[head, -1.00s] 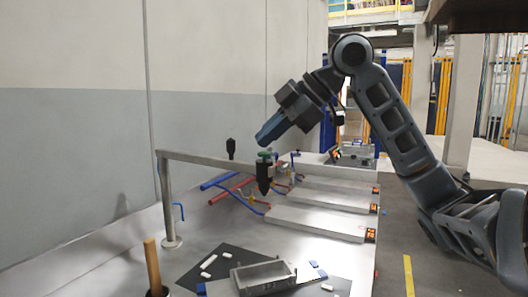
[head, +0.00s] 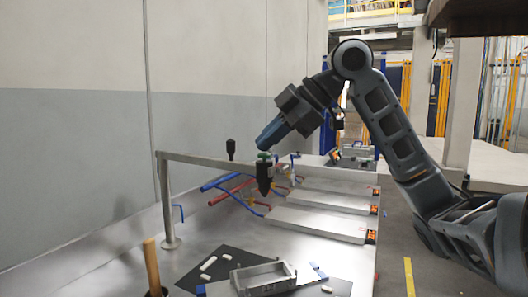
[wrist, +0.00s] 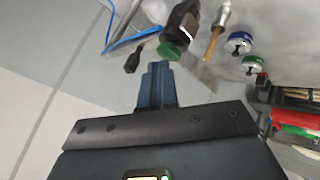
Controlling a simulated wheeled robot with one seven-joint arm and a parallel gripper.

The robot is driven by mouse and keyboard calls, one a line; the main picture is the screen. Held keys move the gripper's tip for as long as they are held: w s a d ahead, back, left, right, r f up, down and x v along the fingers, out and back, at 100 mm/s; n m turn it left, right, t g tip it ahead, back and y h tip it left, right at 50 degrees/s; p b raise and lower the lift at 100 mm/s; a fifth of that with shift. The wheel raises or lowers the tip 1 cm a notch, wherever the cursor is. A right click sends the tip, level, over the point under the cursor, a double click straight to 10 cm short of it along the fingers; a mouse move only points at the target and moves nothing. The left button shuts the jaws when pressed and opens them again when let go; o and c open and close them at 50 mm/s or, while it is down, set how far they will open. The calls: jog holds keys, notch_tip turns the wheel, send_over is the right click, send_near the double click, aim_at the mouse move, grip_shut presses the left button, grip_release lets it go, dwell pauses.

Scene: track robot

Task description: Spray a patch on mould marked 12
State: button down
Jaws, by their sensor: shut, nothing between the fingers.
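My gripper (head: 262,141) is shut and empty, its blue fingers pointing down and left. Just below its tips stands a black tool with a green top (head: 264,176), tapering downward. The wrist view shows this black tool (wrist: 182,30) with its green end facing the fingertips, apart from them. My gripper's shut fingers (wrist: 157,68) show there too. Flat metal moulds lie in a row to the right: a near one (head: 315,224), a middle one (head: 330,201) and a farther one (head: 343,186). Orange labels sit at their right ends, but I cannot read the numbers.
A metal rail (head: 200,160) on a post runs behind the tool. Blue hoses (head: 215,183) and red pipes lie beyond it. In front are a grey tray (head: 265,278), a dark mat (head: 215,268) with white pieces, and a wooden handle (head: 151,265). A wall stands left.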

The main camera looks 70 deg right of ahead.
aim_at(269, 154)
jog(key=shift+r, duration=0.4)
jog(key=shift+p, duration=0.3)
notch_tip(269, 154, up, 6)
jog(key=p, duration=0.4)
jog(key=shift+p, duration=0.3)
dwell(2.1)
